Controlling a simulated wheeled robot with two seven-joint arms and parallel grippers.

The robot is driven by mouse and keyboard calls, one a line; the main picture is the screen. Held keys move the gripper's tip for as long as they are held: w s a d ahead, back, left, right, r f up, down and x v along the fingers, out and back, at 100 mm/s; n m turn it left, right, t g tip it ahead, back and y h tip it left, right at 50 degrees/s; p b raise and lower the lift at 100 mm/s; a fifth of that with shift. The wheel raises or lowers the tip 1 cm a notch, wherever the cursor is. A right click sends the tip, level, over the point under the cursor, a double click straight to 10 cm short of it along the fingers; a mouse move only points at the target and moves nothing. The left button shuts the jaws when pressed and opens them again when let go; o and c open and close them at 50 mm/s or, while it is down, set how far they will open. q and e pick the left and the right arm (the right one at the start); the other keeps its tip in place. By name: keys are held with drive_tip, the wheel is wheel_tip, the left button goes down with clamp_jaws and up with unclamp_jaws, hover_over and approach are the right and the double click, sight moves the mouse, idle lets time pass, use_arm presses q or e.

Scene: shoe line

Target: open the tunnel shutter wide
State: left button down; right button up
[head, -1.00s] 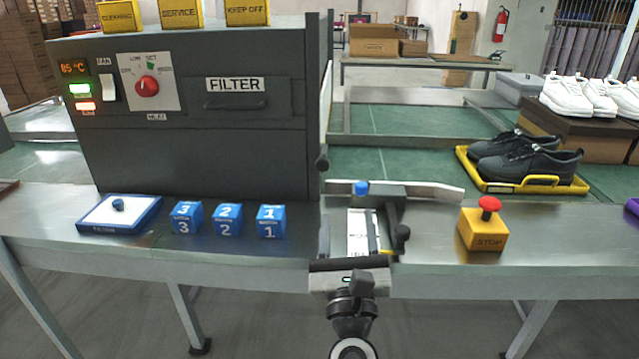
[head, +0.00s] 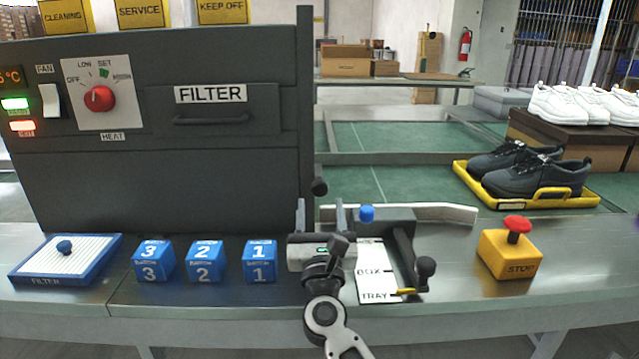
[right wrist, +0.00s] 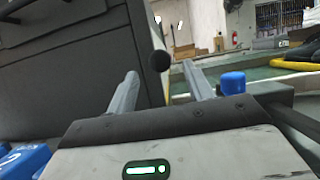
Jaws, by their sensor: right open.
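The dark grey tunnel (head: 160,170) fills the left of the head view. Its right end is seen edge-on, so how far the shutter stands open cannot be told. A black round knob (head: 319,187) sticks out at that end, and it also shows in the right wrist view (right wrist: 159,61). My right gripper (head: 320,203) is open and empty, just in front of the knob and slightly below it. In the right wrist view the knob appears between the two fingertips, with no contact visible. My left gripper is not in view.
Right of my gripper are a lever device with a blue knob (head: 366,213) and a box/tray card (head: 377,272). A yellow stop button box (head: 510,252) stands further right. Numbered blue blocks (head: 204,262) and a filter tray (head: 20,277) lie left. Dark shoes sit on a yellow tray (head: 465,177).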

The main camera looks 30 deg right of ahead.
sight(320, 191)
drive_tip(key=x, duration=0.6)
clamp_jaws()
drive_tip(key=shift+r+p, duration=0.1)
drive_tip(key=shift+p, duration=0.25)
